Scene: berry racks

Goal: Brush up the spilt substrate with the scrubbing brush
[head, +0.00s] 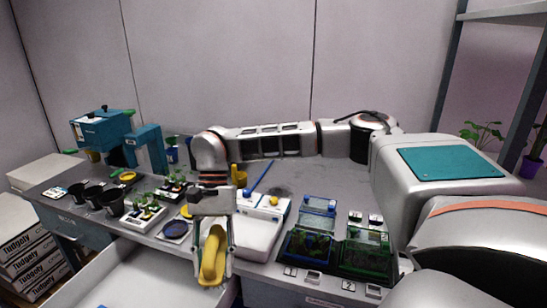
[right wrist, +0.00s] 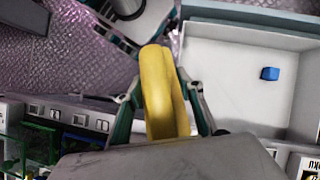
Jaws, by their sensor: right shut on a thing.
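My right gripper (head: 211,262) is shut on a yellow rounded object (head: 213,250), held in front of the bench edge beside the white scale. In the right wrist view the same yellow object (right wrist: 160,95) stands lengthwise between the fingers of the right gripper (right wrist: 160,98). No bristles show on it, so I cannot tell for certain that it is the scrubbing brush. A dark speckled patch (head: 281,190) lies on the grey bench top behind the scale; it may be the spilt substrate. My left gripper is not in view.
An open white drawer (head: 135,270) juts out at front left; a blue block (right wrist: 270,73) lies inside it. A white scale (head: 258,232), green and blue clear boxes (head: 365,250), black pots (head: 112,203) and seedling trays (head: 143,217) crowd the bench (head: 190,165).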

